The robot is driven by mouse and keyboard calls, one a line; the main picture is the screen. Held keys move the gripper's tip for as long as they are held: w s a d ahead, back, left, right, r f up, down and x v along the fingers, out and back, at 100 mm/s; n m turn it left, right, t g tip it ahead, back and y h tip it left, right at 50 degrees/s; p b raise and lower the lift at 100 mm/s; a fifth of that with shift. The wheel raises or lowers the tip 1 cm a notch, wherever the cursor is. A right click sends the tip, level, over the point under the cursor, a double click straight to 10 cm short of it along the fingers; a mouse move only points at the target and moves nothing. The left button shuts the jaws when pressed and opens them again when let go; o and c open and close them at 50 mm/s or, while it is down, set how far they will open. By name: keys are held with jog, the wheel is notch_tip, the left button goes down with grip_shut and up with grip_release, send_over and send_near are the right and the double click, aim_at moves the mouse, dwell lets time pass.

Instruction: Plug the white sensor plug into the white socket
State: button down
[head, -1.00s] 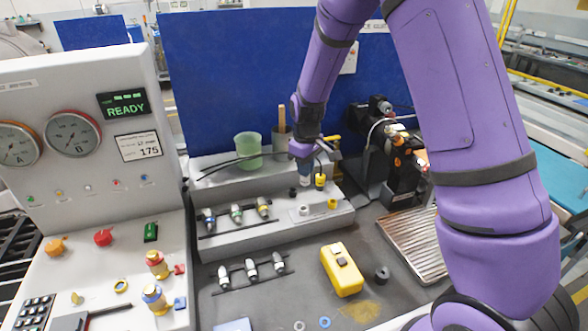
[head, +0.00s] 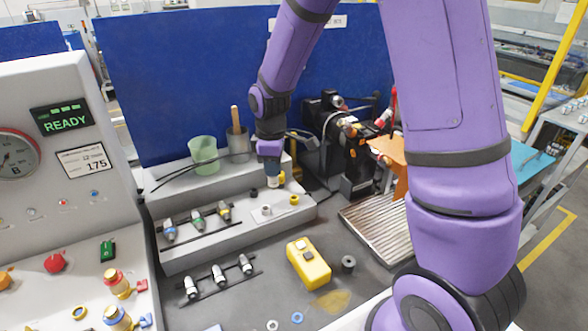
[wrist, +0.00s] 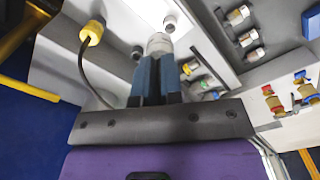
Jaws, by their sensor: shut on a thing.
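The white sensor plug (wrist: 158,44) is a pale cylinder between the blue-grey fingers of my gripper (wrist: 155,75) in the wrist view. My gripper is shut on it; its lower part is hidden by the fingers. In the head view my gripper (head: 272,178) is above the back ledge, slightly behind the white socket (head: 266,210). The white socket, a small round ring, also shows in the wrist view (wrist: 170,23), just beyond the plug's end. The plug looks apart from the socket.
A yellow socket (head: 293,200) and a black socket (wrist: 137,53) are nearby. Racked connectors (head: 196,218), a green cup (head: 203,152) and a yellow box (head: 309,262) surround the ledge. Black machinery (head: 345,140) stands right.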

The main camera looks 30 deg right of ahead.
jog(key=a, duration=0.1)
jog(key=a+r+n, duration=0.1)
jog(key=shift+w+a, duration=0.15)
jog(key=shift+a, duration=0.25)
jog(key=shift+f, duration=2.85)
jog(key=shift+f, duration=1.3)
jog(key=c, duration=1.2)
grip_release()
